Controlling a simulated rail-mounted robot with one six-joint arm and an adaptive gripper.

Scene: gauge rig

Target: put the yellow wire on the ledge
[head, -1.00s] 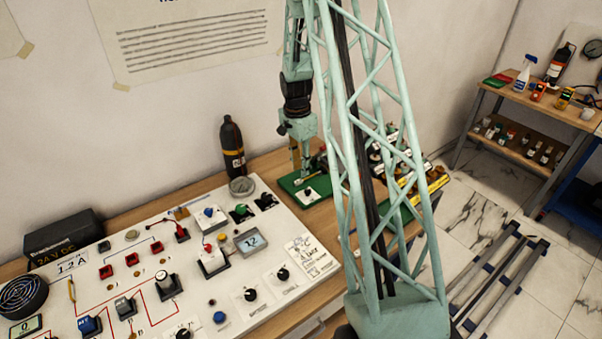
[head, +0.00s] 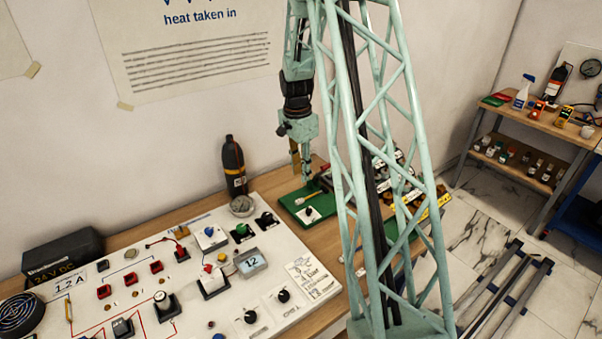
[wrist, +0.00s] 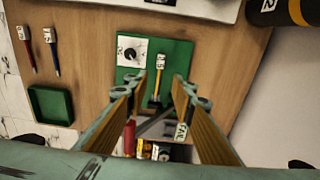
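A slim yellow piece with a white label, which looks like the yellow wire (wrist: 160,75), lies on a green board (wrist: 184,58). In the head view the yellow piece (head: 314,195) is small, beside a white plate with a black knob on the same board. My gripper (wrist: 156,92) is open and empty, with its two fingers spread to either side of the near end of the yellow piece. In the head view my gripper (head: 304,180) points down just above the back of the board. I cannot tell which surface is the ledge.
A red pen-like piece (wrist: 27,50), a blue one (wrist: 53,50) and an empty green tray (wrist: 51,105) lie left in the wrist view. A dark bottle (head: 234,165) stands behind the white control panel (head: 195,285). Small labelled parts crowd the bench beyond my arm.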

